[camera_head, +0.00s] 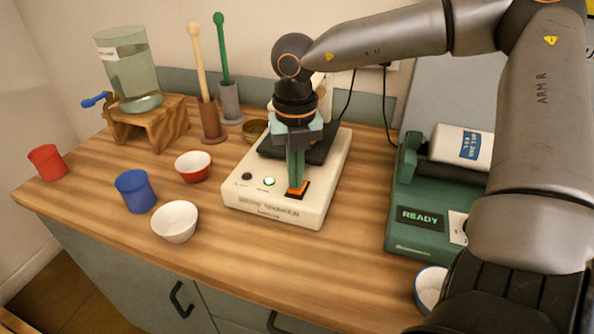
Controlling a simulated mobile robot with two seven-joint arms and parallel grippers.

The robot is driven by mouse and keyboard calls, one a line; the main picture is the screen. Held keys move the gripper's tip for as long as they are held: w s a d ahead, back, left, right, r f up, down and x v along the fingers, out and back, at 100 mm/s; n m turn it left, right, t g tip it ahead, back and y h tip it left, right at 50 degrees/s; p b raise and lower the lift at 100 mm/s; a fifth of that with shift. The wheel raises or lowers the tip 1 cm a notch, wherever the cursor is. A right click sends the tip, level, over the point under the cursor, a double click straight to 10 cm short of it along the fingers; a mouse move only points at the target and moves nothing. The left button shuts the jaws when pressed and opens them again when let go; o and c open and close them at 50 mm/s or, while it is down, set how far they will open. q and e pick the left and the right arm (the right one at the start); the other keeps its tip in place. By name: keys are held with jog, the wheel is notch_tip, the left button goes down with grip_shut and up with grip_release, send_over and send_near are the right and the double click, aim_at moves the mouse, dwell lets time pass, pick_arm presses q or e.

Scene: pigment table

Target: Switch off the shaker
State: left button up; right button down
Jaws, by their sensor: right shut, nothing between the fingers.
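The shaker (270,211) is a cream box with a dark platform on top, in the middle of the wooden counter. Its front holds a dark knob (247,177), a lit green lamp (269,181) and an orange rocker switch (303,190). My right gripper (297,186) points down over the shaker with its green fingers shut and empty. The fingertips are at the orange switch, which they partly cover; I cannot tell whether they press it. My arm hides part of the platform. My left gripper is not in view.
Left of the shaker are a red-brown bowl (193,167), a white bowl (175,222), a blue cup (135,191) and a red cup (47,161). A glass water jar (128,70) stands on a wooden stand behind. Right is a green machine (413,235) reading READY.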

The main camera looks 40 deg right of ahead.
jog(key=shift+f+b, duration=0.55)
jog(key=shift+r, duration=0.1)
jog(key=shift+r+p, duration=0.45)
jog(key=shift+r, duration=0.1)
jog(key=shift+r+p, duration=1.5)
jog(key=shift+r, duration=1.4)
jog(key=shift+s+f, duration=0.1)
